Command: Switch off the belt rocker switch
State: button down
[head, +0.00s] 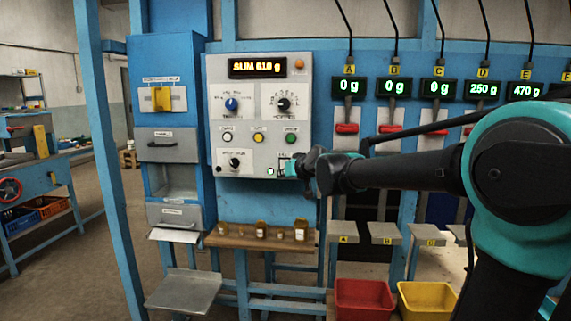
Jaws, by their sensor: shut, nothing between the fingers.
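The grey control panel (258,102) is on the blue frame, with a lit display reading about "SUM 610 g" at its top. My gripper (284,169) is at the panel's lower right corner, shut and empty, in front of a small labelled spot there. A small lit greenish square (270,171) shows just left of my fingertips. The belt rocker switch cannot be made out for certain; it may be behind my fingers. Whether the fingers touch the panel cannot be told.
Knobs and buttons, such as the blue knob (232,104) and green button (291,138), sit above my gripper. Small brown jars (261,230) stand on a wooden shelf (240,243) below. Red (362,300) and yellow bins (427,300) stand lower right.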

send_near(281, 165)
jog(key=shift+s+a+f+x, duration=0.1)
jog(key=shift+x, duration=0.75)
jog(key=shift+s+a+f+x, duration=0.1)
jog(key=shift+x, duration=0.7)
jog(key=shift+s+f+x, duration=0.1)
jog(key=shift+x, duration=0.75)
jog(key=shift+w, duration=0.15)
jog(key=shift+w+r, duration=0.1)
jog(key=shift+w, duration=0.15)
jog(key=shift+w, duration=0.35)
jog(key=shift+s, duration=0.15)
jog(key=shift+s, duration=0.65)
jog(key=shift+s+a+f, duration=0.1)
jog(key=shift+s+f, duration=0.1)
jog(key=shift+s, duration=1)
jog(key=shift+s+f, duration=0.15)
jog(key=shift+s, duration=1.1)
